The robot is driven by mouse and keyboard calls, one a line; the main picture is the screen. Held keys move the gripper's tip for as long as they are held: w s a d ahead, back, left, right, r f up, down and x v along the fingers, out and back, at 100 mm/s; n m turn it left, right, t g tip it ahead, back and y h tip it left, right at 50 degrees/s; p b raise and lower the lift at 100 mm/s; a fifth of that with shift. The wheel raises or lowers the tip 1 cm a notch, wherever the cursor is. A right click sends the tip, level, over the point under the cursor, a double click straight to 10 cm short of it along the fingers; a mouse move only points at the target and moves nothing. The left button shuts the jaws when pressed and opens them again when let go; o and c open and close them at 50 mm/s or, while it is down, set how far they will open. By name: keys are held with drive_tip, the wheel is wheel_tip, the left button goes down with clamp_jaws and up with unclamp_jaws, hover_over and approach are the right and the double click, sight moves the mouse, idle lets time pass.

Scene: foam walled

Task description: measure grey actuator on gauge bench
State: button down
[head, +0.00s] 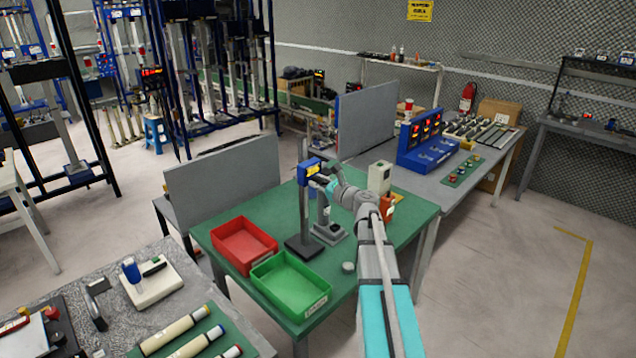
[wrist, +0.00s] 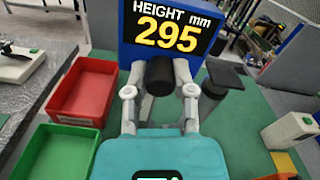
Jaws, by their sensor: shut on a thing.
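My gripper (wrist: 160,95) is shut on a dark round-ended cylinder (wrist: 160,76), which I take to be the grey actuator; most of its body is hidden. In the head view my gripper (head: 333,187) is at the height gauge, close to its blue display head (head: 309,171). In the wrist view the display (wrist: 166,28) reads HEIGHT mm 295, right behind the held end. Contact with the gauge cannot be told. The gauge's dark base (head: 303,247) stands on the green-topped bench (head: 375,262).
A red tray (head: 243,245) and a green tray (head: 290,283) lie left and in front of the gauge; both look empty. A grey stand (head: 330,234) is beside the gauge. A pale box-shaped device (head: 379,177) stands at the right. Grey panels (head: 222,180) rise behind.

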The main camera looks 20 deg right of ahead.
drive_tip(key=shift+f+b, duration=0.7)
drive_tip(key=shift+f, duration=0.35)
drive_tip(key=shift+c, duration=2.3)
unclamp_jaws()
drive_tip(key=shift+s, duration=0.1)
drive_tip(key=v, duration=1.2)
